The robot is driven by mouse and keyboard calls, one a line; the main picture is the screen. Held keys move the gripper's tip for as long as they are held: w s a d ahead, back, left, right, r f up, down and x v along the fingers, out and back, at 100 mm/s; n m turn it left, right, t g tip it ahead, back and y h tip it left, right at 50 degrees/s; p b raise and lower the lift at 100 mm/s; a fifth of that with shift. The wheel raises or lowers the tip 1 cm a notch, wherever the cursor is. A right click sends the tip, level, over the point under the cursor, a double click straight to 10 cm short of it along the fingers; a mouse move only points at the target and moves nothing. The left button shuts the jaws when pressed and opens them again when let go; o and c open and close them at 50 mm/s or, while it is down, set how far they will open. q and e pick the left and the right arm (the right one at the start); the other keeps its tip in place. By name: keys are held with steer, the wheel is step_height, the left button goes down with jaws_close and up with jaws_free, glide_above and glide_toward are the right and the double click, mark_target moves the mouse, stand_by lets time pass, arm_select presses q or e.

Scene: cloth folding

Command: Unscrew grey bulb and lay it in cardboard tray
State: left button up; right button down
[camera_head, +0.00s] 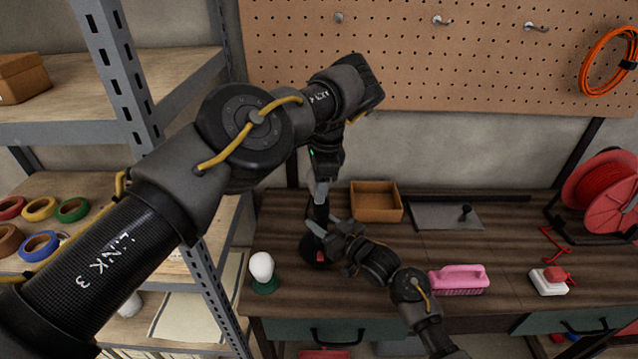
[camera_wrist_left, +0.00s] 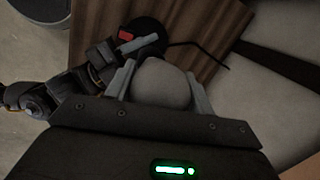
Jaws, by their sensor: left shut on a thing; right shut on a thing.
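The grey bulb (camera_wrist_left: 162,84) shows between the fingers of my left gripper (camera_wrist_left: 160,92) in the left wrist view. In the head view my left gripper (camera_head: 320,190) points down from above, and I cannot make out the bulb there. Below it stands a black lamp base (camera_head: 312,250) with a red patch, also seen in the wrist view (camera_wrist_left: 150,28). My right gripper (camera_head: 328,236) is shut on the lamp base from the right side. Whether the bulb is still threaded in the socket is hidden. The cardboard tray (camera_head: 376,213) sits behind and to the right and looks empty.
A white bulb (camera_head: 262,265) on a green base stands at the bench's left. A pink basket (camera_head: 458,279), a white-and-red item (camera_head: 549,281) and a red cable reel (camera_head: 605,193) are to the right. A metal plate (camera_head: 455,215) lies beside the tray. A shelf post (camera_head: 205,275) borders the left.

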arm_select(q)
steer(key=shift+r, duration=0.1)
steer(key=shift+r, duration=1.9)
arm_select(e)
steer(key=c, duration=0.9)
jaws_free()
arm_select(q)
step_height(320, 180, down, 2)
steer(key=shift+d+f+b, duration=0.1)
steer(key=shift+f+b, duration=0.1)
steer(key=shift+b, duration=0.95)
arm_select(e)
steer(key=shift+v, duration=6.1)
